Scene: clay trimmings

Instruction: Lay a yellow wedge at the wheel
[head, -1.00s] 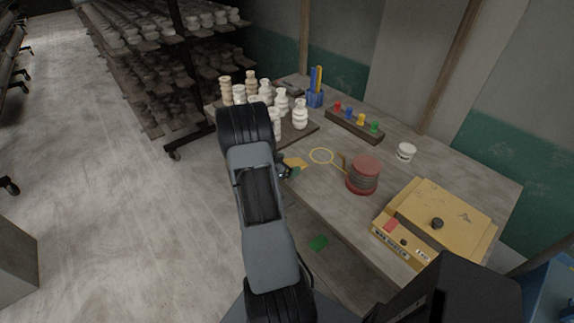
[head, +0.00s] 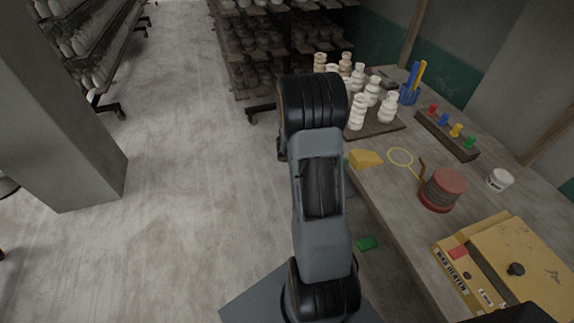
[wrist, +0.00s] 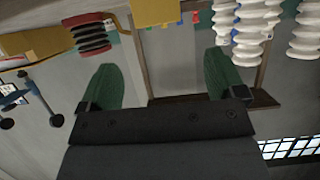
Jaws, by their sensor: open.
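The yellow wedge (head: 365,158) lies on the workbench near its front edge, between the pale pots and the red-topped spool. In the wrist view a yellow piece (wrist: 114,14), probably the same wedge, is cut by the top edge. A caster wheel (head: 252,118) stands under the pot rack, and another caster (head: 120,112) is under the left rack. I cannot tell which wheel the task means.
The workbench (head: 385,190) also holds pale pots (head: 358,112), the red-topped spool (head: 443,188), a yellow wax heater (head: 520,265) and a peg block (head: 447,134). A grey pillar (head: 70,120) stands left; the floor between is clear.

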